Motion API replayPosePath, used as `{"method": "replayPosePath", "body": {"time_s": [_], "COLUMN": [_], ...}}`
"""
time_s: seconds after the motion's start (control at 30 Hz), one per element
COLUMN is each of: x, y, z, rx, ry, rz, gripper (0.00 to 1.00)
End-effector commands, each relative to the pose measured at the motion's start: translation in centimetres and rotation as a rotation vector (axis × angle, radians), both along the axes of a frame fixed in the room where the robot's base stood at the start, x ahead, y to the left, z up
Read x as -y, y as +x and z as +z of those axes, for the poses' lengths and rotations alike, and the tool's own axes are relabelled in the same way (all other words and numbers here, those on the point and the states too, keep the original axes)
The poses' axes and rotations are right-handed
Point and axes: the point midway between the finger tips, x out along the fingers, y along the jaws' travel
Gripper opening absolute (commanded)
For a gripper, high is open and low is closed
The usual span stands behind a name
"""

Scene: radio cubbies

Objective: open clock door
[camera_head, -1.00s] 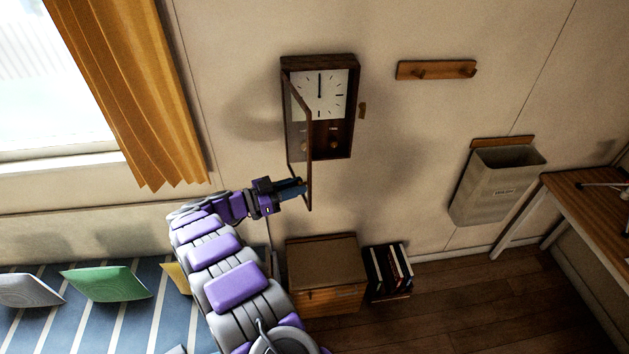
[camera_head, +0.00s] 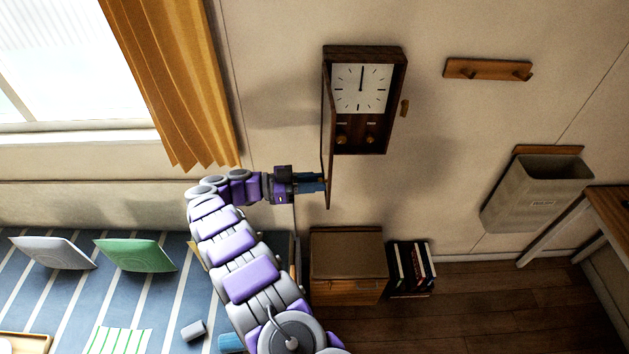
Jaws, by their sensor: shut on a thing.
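A dark wooden wall clock (camera_head: 396,100) with a white square face (camera_head: 361,89) hangs on the wall in the upper middle of the head view. Its door (camera_head: 327,135) is hinged at the left side and swung well out, seen nearly edge-on. The clock face and the parts below it show uncovered. My gripper (camera_head: 318,182) is at the lower part of the door, left of it, with its blue fingers shut on the door's lower edge area. The exact spot of the grip is too small to tell.
A peg rail (camera_head: 487,69) and a grey wall bin (camera_head: 538,190) are to the right. A wooden box (camera_head: 347,265) and several books (camera_head: 411,268) stand below the clock. A yellow curtain (camera_head: 182,90) hangs left. Wall space left of the door is clear.

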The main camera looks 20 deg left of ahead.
Motion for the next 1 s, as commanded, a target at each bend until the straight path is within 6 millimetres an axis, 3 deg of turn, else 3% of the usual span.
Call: {"method": "replayPosePath", "body": {"time_s": [0.1, 0.13, 0.4, 0.73, 1.0], "x": [0.0, 0.0, 0.0, 0.0, -0.1], "y": [0.2, 0.2, 0.1, 0.0, 0.1], "z": [0.3, 0.3, 0.2, 0.7, 3.9], "rx": [0.007, 0.007, 0.005, 0.004, 0.004], "ry": [0.001, 0.001, 0.0, 0.0, 0.0], "rz": [0.004, 0.004, 0.001, 0.0, 0.001], "gripper": [0.0, 0.23, 0.48, 0.48, 0.48]}}
